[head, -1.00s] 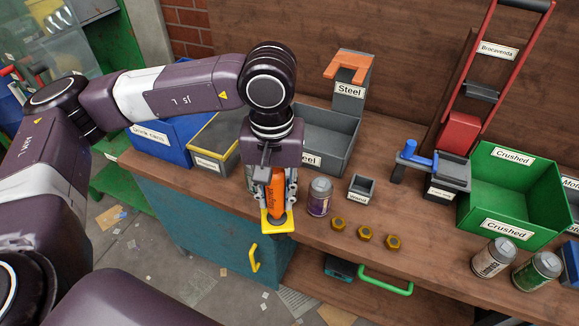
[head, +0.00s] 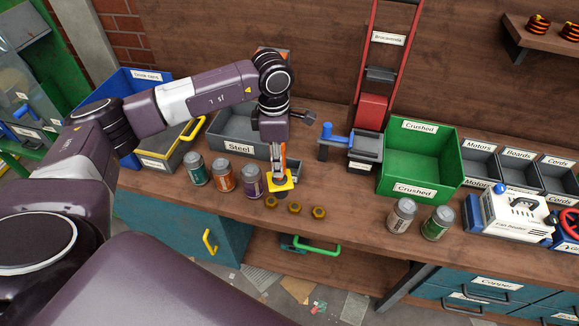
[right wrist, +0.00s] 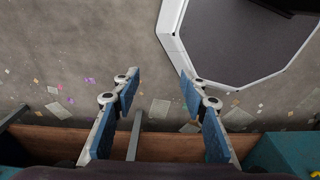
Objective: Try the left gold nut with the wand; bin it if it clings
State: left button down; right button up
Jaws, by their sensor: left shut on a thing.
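Three gold nuts lie in a row on the bench in the head view: the left gold nut (head: 270,202), the middle nut (head: 295,206) and the right nut (head: 319,212). My left gripper (head: 278,160) is shut on the wand, which has an orange handle and a yellow square plate (head: 279,183) at its lower end. The plate is just behind the left and middle nuts in the picture; its height above the bench is unclear. No nut is seen on the plate. My right gripper (right wrist: 160,88) is open and empty above the floor in the right wrist view.
The grey Steel bin (head: 225,139) stands behind several cans, including a purple can (head: 250,182) close left of the wand. A green Crushed bin (head: 420,188) and two cans stand to the right. A yellow-rimmed bin (head: 170,152) and a blue bin are at left.

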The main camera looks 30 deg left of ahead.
aim_at(268, 172)
pick_arm(q)
jog(key=a+n, duration=0.2)
jog(key=n, duration=0.1)
jog(key=a+n+p, duration=0.1)
jog(key=shift+w+a+f+n, duration=0.25)
jog(key=shift+w+f+n, duration=0.05)
jog(key=shift+w+f, duration=0.1)
jog(key=shift+a+f+n, duration=0.25)
jog(key=shift+n, duration=0.05)
jog(key=shift+f+b, duration=1.6)
jog(key=shift+f, duration=1.2)
pick_arm(e)
jog(key=shift+s+d+f, duration=0.5)
jog(key=shift+d+f, duration=0.2)
jog(key=shift+a, duration=0.2)
pick_arm(q)
jog(key=shift+f+b, duration=0.5)
jog(key=shift+f, duration=0.1)
pick_arm(e)
jog(key=shift+f, duration=0.55)
pick_arm(q)
jog(key=shift+r, duration=0.1)
pick_arm(e)
jog(key=shift+d+r, duration=0.1)
jog(key=shift+d, duration=0.1)
